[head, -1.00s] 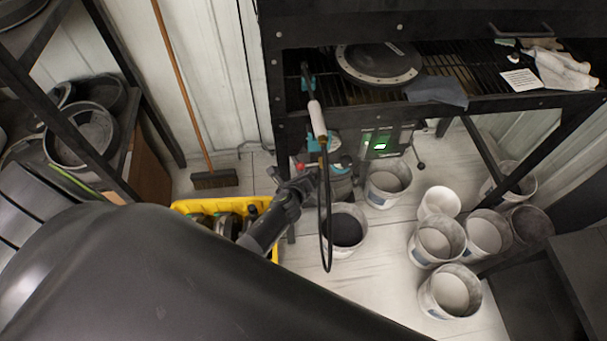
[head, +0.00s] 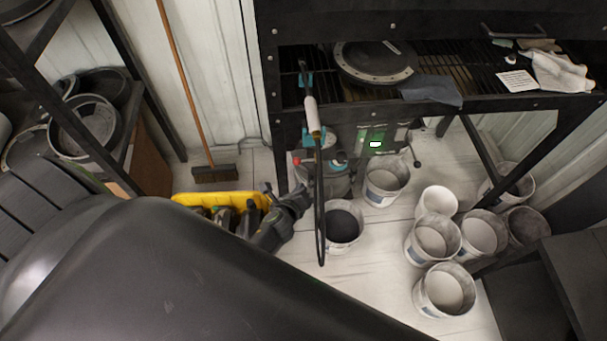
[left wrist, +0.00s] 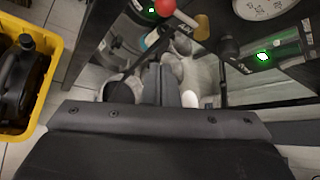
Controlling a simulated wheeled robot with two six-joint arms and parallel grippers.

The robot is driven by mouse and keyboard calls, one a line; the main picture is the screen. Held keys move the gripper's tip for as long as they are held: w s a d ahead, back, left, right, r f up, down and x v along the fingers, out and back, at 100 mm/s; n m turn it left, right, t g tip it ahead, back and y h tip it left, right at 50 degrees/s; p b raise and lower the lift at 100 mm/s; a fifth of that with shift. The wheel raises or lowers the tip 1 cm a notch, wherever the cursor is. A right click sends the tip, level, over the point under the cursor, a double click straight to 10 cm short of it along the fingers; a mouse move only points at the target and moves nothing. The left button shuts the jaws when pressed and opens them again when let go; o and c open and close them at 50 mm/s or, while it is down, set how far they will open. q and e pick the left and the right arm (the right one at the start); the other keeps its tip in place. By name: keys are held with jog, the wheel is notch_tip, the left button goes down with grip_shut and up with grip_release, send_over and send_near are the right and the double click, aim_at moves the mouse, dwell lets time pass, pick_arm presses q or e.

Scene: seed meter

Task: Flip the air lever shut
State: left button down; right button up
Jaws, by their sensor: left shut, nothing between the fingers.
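A red knob (head: 296,161) shows beside the grey and teal unit (head: 337,170) under the black bench, and a red ball knob (left wrist: 165,7) stands at the top of the left wrist view. I cannot tell for certain whether this is the air lever. A black ball-ended handle (head: 417,161) sticks out right of the green-lit box. My left gripper (head: 303,190) is in front of and below the red knob, apart from it. Its fingers (left wrist: 161,84) are shut and empty in the left wrist view. My right gripper is not in view.
A black hose (head: 320,220) hangs close to the left gripper. A dark-filled bucket (head: 341,224) stands beside it, with several more buckets to the right. A yellow crate (head: 215,199) lies left. The box (head: 374,139) has a lit green display. Floor between the buckets is clear.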

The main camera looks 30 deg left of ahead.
pick_arm(q)
jog(key=shift+v, duration=1)
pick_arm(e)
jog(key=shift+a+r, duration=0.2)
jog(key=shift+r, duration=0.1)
pick_arm(q)
jog(key=shift+w+d, duration=0.1)
jog(key=shift+d, duration=0.15)
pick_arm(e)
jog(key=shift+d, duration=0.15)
